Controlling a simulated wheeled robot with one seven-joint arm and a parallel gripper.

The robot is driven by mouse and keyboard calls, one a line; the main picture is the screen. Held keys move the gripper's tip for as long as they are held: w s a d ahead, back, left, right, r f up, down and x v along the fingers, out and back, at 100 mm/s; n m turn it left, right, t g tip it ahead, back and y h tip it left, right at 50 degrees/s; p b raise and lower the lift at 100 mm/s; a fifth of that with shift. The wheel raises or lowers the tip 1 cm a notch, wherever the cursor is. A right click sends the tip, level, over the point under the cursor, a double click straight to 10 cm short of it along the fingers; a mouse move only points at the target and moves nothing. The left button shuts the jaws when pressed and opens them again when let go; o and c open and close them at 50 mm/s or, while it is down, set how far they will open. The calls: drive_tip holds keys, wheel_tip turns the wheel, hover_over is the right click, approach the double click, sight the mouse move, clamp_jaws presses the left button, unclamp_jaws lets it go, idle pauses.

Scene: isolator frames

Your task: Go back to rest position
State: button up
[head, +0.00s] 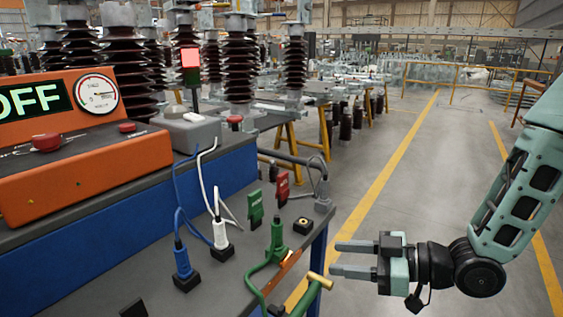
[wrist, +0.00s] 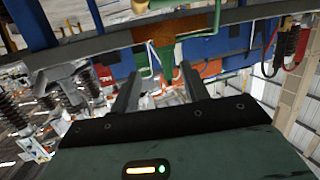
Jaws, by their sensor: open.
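My gripper (head: 334,259) is at the lower right in the head view, beyond the right edge of the workbench. Its two fingers point left and are apart, with nothing between them. In the wrist view the fingers (wrist: 160,78) also stand apart and empty. My teal arm comes in from the right. The gripper is close to a brass-ended green handle (head: 320,282) at the bench edge; I cannot tell whether they touch.
The grey bench (head: 140,277) carries blue (head: 182,262), white (head: 220,232) and green (head: 277,235) plugs with cables. An orange OFF box (head: 80,175) and a lit red lamp (head: 190,58) stand behind. Yellow lines (head: 385,170) mark open floor to the right.

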drive_tip(key=s+a+r+m+g+h, duration=0.1)
drive_tip(key=s+r+m+g+h, duration=0.15)
drive_tip(key=s+h, duration=0.55)
drive_tip(key=s+r+m+g+h, duration=0.1)
drive_tip(key=s+m+g+h, duration=0.4)
drive_tip(key=s, duration=0.6)
wheel_tip(320, 180, up, 15)
drive_tip(key=n+t+p, duration=0.1)
drive_tip(key=p, duration=1.3)
drive_tip(key=shift+n+h+p, duration=0.3)
drive_tip(key=shift+n+p, duration=0.05)
drive_tip(key=shift+p, duration=0.05)
drive_tip(key=shift+d, duration=0.1)
